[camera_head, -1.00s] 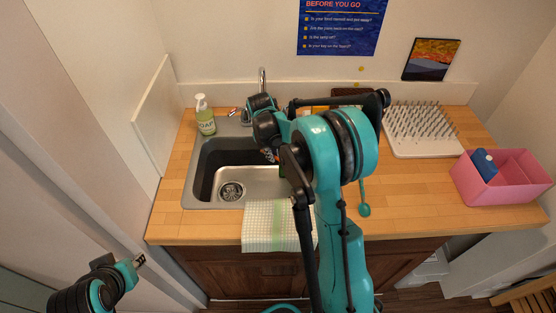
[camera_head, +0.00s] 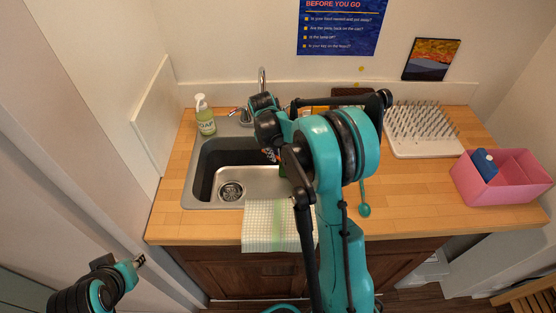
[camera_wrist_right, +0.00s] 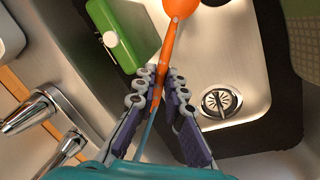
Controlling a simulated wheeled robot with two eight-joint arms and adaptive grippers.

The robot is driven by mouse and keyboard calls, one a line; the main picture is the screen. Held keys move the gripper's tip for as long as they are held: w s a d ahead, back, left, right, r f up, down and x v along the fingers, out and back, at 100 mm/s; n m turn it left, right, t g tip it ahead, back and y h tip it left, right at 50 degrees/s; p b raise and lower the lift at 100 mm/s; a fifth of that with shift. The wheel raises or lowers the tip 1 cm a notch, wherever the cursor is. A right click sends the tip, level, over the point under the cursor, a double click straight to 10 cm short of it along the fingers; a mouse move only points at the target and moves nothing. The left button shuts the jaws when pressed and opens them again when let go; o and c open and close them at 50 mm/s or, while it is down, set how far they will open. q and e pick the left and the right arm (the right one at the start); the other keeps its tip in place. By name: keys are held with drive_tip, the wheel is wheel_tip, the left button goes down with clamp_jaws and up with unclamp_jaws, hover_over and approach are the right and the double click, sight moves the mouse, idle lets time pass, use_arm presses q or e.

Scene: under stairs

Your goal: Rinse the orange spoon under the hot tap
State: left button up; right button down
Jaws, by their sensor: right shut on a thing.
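The orange spoon (camera_wrist_right: 168,42) is between the fingers of my right gripper (camera_wrist_right: 160,76) in the right wrist view, its round end at the top edge. The gripper is shut on its handle, over the sink (camera_wrist_right: 220,65). A thin blue strip runs below the handle between the fingers; I cannot tell what it is. Metal tap parts (camera_wrist_right: 30,110) are at the left, one with a red mark. In the head view the tap (camera_head: 262,80) stands behind the sink, and my right arm hides most of that gripper and the spoon. My left gripper (camera_head: 140,260) is low at the left, its jaws unclear.
A green block-like thing (camera_wrist_right: 115,35) lies beside the spoon in the right wrist view. A soap bottle (camera_head: 205,118) stands left of the tap. A checked cloth (camera_head: 270,225) hangs over the front edge. A drying rack (camera_head: 425,148) and a pink box (camera_head: 510,190) are at right.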

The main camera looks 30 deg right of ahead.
drive_tip(key=shift+w+a, duration=0.1)
drive_tip(key=shift+a, duration=0.15)
drive_tip(key=shift+d, duration=0.1)
drive_tip(key=shift+d, duration=0.5)
drive_tip(key=shift+a, duration=0.1)
drive_tip(key=shift+a, duration=0.5)
drive_tip(key=s+a, duration=0.2)
drive_tip(key=s, duration=0.5)
drive_tip(key=shift+s, duration=0.4)
